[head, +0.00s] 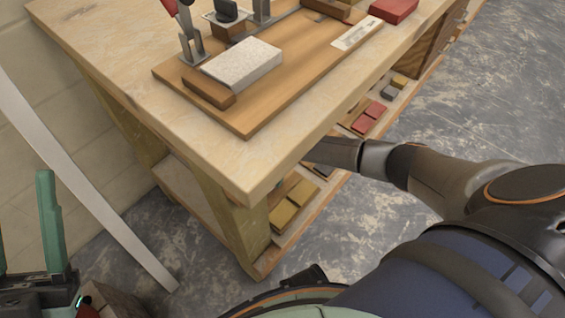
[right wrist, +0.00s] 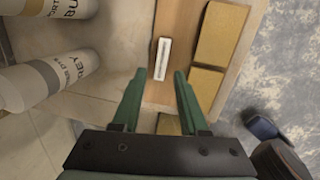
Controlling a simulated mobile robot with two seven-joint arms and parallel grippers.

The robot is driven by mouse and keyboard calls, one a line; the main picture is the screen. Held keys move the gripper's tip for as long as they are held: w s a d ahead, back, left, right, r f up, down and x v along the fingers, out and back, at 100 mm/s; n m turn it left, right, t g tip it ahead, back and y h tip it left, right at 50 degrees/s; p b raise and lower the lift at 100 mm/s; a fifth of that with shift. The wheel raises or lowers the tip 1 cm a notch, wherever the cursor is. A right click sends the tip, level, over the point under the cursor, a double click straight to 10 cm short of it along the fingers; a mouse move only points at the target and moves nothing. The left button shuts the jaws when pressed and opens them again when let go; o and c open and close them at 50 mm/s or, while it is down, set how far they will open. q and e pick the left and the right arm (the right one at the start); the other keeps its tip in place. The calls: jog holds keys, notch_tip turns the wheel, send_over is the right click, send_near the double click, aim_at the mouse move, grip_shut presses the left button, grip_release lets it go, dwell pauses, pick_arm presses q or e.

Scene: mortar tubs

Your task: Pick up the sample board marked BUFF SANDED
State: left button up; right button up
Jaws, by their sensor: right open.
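No marking BUFF SANDED can be read in either view. Flat yellow-buff boards (head: 283,215) lie on the low shelf under the bench; in the right wrist view such boards (right wrist: 217,36) lie in a row right of my gripper, with another partly hidden behind it. My right gripper (right wrist: 160,76) is open and empty, its green fingertips pointing at a small white label strip (right wrist: 161,59) on brown wood. In the head view the benchtop hides this gripper. My left gripper (head: 25,240) is at the lower left, open and empty, partly cut off.
The wooden bench (head: 255,165) overhangs the shelf. On it are a wooden board with clamps, a pale block (head: 243,64) and a red block (head: 394,10). Red boards (head: 369,117) lie farther along the shelf. Printed cylinders (right wrist: 45,80) lie left in the wrist view.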

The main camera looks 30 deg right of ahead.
aim_at(285, 196)
jog(key=shift+f+b, duration=0.3)
jog(key=shift+f, duration=0.5)
jog(key=f+b, duration=0.2)
jog(key=f, duration=0.1)
jog(key=f+b, duration=0.1)
jog(key=shift+w+d+f, duration=0.2)
jog(key=shift+w, duration=0.1)
grip_shut()
jog(key=shift+d+r, duration=0.1)
dwell(0.4)
